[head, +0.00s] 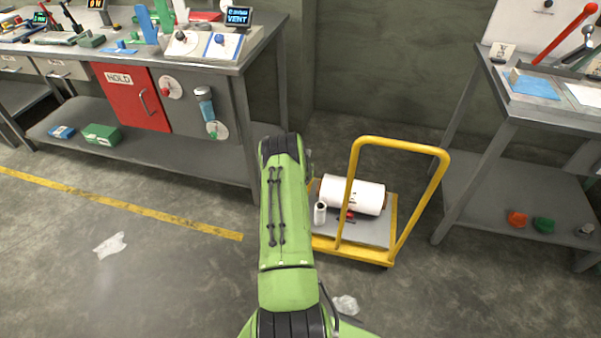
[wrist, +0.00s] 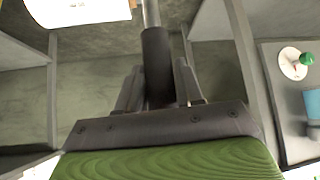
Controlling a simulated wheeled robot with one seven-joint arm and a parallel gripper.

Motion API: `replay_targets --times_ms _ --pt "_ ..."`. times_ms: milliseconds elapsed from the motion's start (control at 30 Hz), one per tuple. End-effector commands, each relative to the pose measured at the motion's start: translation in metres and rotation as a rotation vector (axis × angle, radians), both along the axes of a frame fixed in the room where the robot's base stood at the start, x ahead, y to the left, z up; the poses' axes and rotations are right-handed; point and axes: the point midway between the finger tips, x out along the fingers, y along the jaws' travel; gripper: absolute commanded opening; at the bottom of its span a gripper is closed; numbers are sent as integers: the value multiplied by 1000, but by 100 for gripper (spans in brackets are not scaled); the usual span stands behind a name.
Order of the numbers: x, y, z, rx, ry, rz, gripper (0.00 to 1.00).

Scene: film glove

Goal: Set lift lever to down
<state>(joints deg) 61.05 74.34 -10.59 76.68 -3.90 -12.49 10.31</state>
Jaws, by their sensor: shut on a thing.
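In the wrist view a dark cylindrical grip (wrist: 157,55) on a thin metal rod (wrist: 151,12) runs up between the fingers of my gripper (wrist: 160,85). I take it to be the lift lever's handle. My gripper is shut on the grip, with one finger on each side. The rod's far end is cut off at the top edge, so the lever's base and its marks do not show. In the head view my green arm hides both my gripper and the lever.
A yellow-handled cart (head: 400,145) carrying a white roll (head: 352,195) stands right of my arm. A workbench (head: 238,60) with a red HOLD door (head: 132,100) is at the left. Another bench (head: 480,80) is at the right. Crumpled plastic (head: 110,245) lies on the floor.

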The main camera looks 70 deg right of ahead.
Motion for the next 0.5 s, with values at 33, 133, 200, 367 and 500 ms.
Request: replay_targets --times_ms 33,133,200,367,500 --pt "0 1 -1 7 0 1 0" --pt "0 2 -2 11 0 1 0" --pt "0 2 -2 11 1 0 0" --pt "0 2 -3 12 1 1 38" --pt "0 2 -2 10 1 0 57"
